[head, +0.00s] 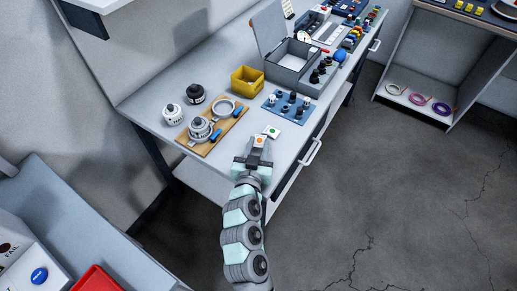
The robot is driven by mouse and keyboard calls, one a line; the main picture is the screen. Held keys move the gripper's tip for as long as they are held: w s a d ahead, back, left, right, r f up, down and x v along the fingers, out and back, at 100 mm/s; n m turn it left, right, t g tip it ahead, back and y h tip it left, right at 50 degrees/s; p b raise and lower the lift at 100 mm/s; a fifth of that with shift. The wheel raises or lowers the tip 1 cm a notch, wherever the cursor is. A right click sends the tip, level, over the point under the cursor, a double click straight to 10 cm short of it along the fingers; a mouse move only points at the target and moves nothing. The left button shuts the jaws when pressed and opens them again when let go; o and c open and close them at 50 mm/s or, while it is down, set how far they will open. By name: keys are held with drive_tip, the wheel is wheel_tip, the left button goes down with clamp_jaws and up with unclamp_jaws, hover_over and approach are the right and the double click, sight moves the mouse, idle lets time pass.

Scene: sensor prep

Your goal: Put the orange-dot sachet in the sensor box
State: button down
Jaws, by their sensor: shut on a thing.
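My gripper (257,151) is at the front edge of the grey bench, shut on the orange-dot sachet (260,140), a small white packet with an orange dot. Whether the sachet still touches the bench top is too small to tell. A similar sachet with a green dot (271,131) lies just beyond it, to the upper right. A grey box with its lid raised (289,77) stands farther back on the bench and looks like the sensor box. Its inside shows only partly.
A blue tray with dark-topped fittings (271,106) lies between my gripper and the grey box. A yellow bin (235,84) stands left of them. A wooden board (203,149) with round metal parts is to the left. Several small dark knobs stand right of the box.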

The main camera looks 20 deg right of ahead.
drive_tip(key=shift+f, duration=0.7)
drive_tip(key=shift+f, duration=0.15)
drive_tip(key=c, duration=1)
unclamp_jaws()
drive_tip(key=shift+c, duration=0.2)
